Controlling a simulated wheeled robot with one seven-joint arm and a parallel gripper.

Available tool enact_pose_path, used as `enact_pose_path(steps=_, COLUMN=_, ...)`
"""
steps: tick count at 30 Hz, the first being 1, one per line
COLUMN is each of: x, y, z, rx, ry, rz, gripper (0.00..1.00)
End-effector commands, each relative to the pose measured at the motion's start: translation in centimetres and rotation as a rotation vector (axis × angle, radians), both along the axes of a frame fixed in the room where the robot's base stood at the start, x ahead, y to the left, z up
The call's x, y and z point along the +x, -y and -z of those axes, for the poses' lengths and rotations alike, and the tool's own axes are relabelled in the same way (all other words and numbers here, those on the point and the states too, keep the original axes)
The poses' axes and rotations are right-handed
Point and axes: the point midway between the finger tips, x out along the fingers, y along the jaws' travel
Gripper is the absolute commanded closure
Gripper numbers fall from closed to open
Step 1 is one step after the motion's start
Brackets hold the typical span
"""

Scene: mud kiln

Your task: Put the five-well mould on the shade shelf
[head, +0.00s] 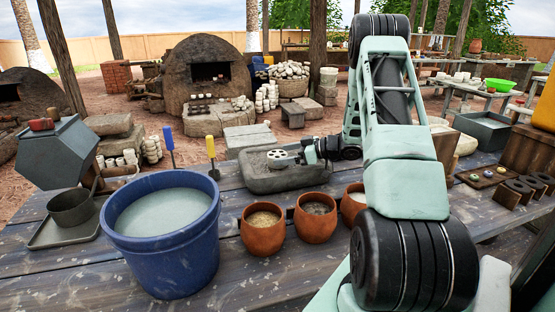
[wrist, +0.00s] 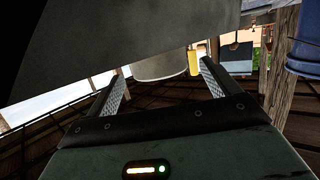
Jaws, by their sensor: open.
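A pale round disc with several dark wells (head: 277,155), which looks like the five-well mould, is at the grey stone trough (head: 262,180) on the bench. My gripper (head: 305,152) is close beside the disc's right edge in the head view; I cannot tell whether they touch. In the wrist view my gripper (wrist: 165,80) is open, its two fingers apart. A pale rounded thing (wrist: 160,68) shows beyond and between the fingertips, partly hidden by a large grey surface (wrist: 120,45). I cannot single out the shade shelf with certainty.
A blue bucket (head: 165,235) of pale liquid and clay pots (head: 263,229) stand in front. Yellow (head: 211,148) and blue (head: 169,138) handles rise left of the trough. A grey bin (head: 484,130) and dark blocks (head: 520,190) are at right. Tables (head: 475,87) stand behind.

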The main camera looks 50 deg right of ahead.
Motion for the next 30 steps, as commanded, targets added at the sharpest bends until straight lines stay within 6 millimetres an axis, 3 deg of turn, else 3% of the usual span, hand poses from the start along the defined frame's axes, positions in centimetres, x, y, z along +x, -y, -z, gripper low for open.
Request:
enact_pose_path(steps=3, x=1.3, y=-0.6, z=0.4, rx=0.0, ry=0.0, rz=0.0, gripper=0.12)
enact_pose_path(steps=10, x=1.6, y=-0.7, z=0.5, rx=0.0, ry=0.0, rz=0.001, gripper=0.12)
enact_pose_path(steps=11, x=1.6, y=-0.7, z=0.5, rx=0.0, ry=0.0, rz=0.001, gripper=0.18)
enact_pose_path(steps=16, x=1.6, y=-0.7, z=0.5, rx=0.0, ry=0.0, rz=0.001, gripper=0.65)
enact_pose_path(steps=18, x=1.6, y=-0.7, z=0.4, rx=-0.001, ry=0.001, rz=0.001, gripper=0.72)
enact_pose_path(steps=25, x=1.6, y=-0.7, z=0.2, rx=-0.002, ry=0.002, rz=0.0, gripper=0.72)
enact_pose_path(steps=30, x=1.6, y=-0.7, z=-2.0, rx=-0.004, ry=0.003, rz=0.0, gripper=0.72)
